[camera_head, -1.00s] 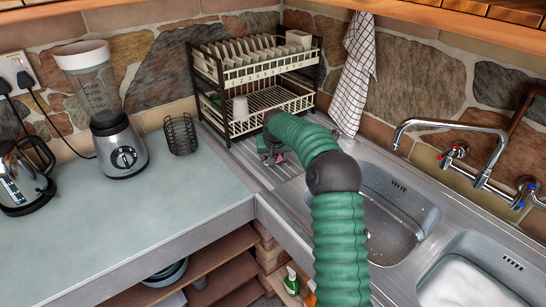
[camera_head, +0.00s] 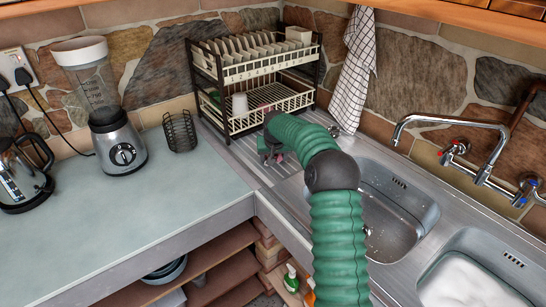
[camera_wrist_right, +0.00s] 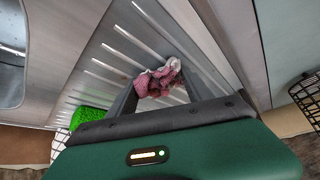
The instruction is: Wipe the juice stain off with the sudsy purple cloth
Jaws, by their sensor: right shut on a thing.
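The crumpled pinkish-purple cloth (camera_wrist_right: 155,82), with pale, whitish patches, is between the fingers of my right gripper (camera_wrist_right: 160,88) in the right wrist view. The gripper is shut on it, low over the ridged steel drainboard (camera_wrist_right: 100,70). In the head view my right gripper (camera_head: 272,156) is at the drainboard in front of the dish rack, and only a small bit of the cloth (camera_head: 280,158) shows. I cannot make out a juice stain; the cloth, gripper and arm hide part of the drainboard. My left gripper is not in view.
A checked towel (camera_head: 355,70) hangs behind; sink basins (camera_head: 425,215) are right. The left counter (camera_head: 90,225) has free room.

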